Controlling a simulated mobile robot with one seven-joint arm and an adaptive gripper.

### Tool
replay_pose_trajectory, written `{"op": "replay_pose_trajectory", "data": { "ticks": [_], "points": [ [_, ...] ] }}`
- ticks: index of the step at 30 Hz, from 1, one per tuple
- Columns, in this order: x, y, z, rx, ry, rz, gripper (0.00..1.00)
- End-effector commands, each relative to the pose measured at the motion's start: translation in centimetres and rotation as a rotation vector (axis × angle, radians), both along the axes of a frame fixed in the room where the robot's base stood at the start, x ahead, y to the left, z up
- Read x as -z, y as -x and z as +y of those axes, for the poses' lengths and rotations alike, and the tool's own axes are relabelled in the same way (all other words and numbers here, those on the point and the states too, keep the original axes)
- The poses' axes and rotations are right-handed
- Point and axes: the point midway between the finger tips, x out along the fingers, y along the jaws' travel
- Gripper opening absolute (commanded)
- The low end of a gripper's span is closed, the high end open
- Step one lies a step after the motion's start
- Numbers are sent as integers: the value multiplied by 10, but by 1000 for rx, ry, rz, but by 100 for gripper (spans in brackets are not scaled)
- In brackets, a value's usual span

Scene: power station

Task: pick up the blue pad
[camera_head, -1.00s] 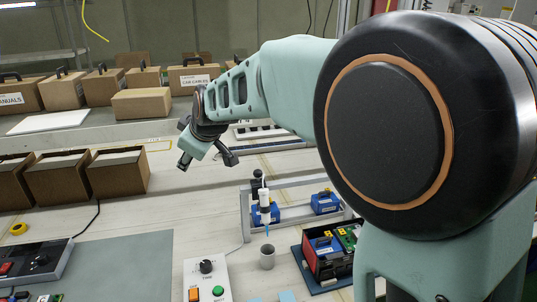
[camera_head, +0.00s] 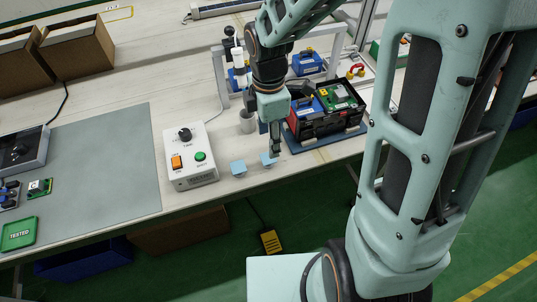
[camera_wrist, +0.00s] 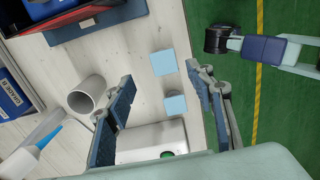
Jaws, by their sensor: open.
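Two light blue pads lie on the pale bench top near its front edge. The left pad (camera_head: 238,168) sits just right of the white control box and shows in the wrist view (camera_wrist: 175,105). The right pad (camera_head: 269,159) is closer to the black bin and shows in the wrist view (camera_wrist: 164,62). My gripper (camera_head: 270,142) points down above the bench by the right pad, partly covering it in the head view. In the wrist view my gripper (camera_wrist: 160,77) is open and empty, with both pads seen between or just beyond its fingers.
A grey cup (camera_head: 247,121) stands just left of my gripper. The white control box (camera_head: 190,155) with orange and green buttons stands left of the pads. A black bin (camera_head: 325,119) of parts stands on the right. The grey mat (camera_head: 100,165) is bare in its middle.

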Motion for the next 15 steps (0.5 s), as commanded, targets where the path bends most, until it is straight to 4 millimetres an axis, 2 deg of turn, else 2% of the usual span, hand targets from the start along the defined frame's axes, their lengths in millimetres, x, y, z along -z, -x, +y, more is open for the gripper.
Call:
{"op": "replay_pose_trajectory", "data": {
  "ticks": [5, 12, 15],
  "points": [
    [16, 2, -1, -1, 0, 1, 49],
    [50, 5, -4, 1, 0, 0, 49],
    [55, 5, -5, 1, 0, -1, 49]
  ]
}}
